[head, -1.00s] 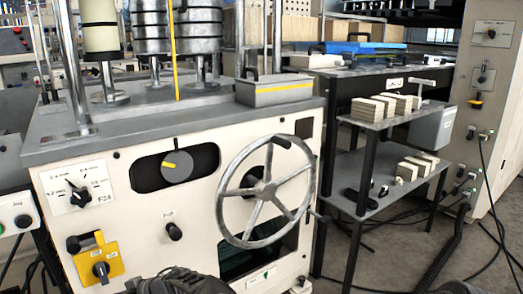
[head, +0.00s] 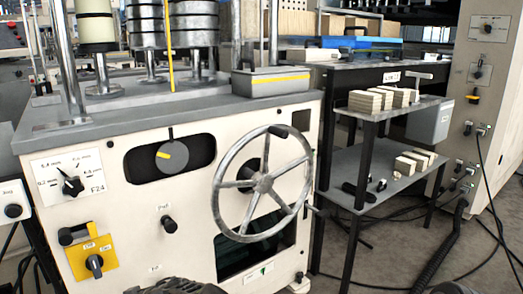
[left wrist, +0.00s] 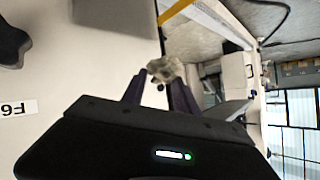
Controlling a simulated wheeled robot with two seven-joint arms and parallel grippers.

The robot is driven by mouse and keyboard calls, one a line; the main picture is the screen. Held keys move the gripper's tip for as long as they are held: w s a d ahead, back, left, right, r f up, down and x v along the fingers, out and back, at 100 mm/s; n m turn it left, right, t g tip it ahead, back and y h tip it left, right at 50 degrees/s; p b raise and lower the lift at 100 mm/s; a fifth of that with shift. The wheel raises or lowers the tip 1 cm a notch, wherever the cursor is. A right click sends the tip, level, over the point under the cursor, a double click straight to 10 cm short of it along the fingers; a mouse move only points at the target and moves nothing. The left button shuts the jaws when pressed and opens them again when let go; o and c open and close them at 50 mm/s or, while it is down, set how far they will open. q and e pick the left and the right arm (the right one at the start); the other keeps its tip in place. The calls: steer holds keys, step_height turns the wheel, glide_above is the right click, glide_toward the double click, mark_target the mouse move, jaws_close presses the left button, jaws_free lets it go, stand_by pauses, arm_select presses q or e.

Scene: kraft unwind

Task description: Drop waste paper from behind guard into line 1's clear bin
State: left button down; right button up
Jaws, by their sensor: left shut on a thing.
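In the left wrist view, my left gripper (left wrist: 158,84) is shut on a small crumpled ball of greyish-beige waste paper (left wrist: 167,69), held at the fingertips. A pale machine panel fills the left of that view behind it. My right gripper is in neither current view. I cannot make out line 1's clear bin or the guard in these frames. In the head view the paper does not show; only a dark part of my own body shows at the bottom edge.
A cream machine with a spoked handwheel (head: 262,183) and yellow switch plate (head: 91,257) stands close in front. A grey box with a yellow stripe (head: 268,81) sits on top. A two-tier shelf (head: 345,172) with pale blocks stands to its right. Cables cross the floor at right.

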arm_select(q)
steer(key=c, duration=0.9)
jaws_free()
steer(key=shift+o, duration=0.2)
steer(key=w+p+v, duration=0.1)
steer(key=p+v, duration=0.1)
steer(key=v, duration=0.5)
steer(key=shift+s+d+r, duration=0.2)
steer(key=shift+s+d, duration=0.2)
steer(key=shift+s, duration=0.1)
steer(key=s+d+p, duration=0.1)
steer(key=s+d, duration=0.3)
steer(key=s, duration=0.2)
steer(key=shift+s+d+p, duration=0.2)
steer(key=shift+d+p, duration=0.2)
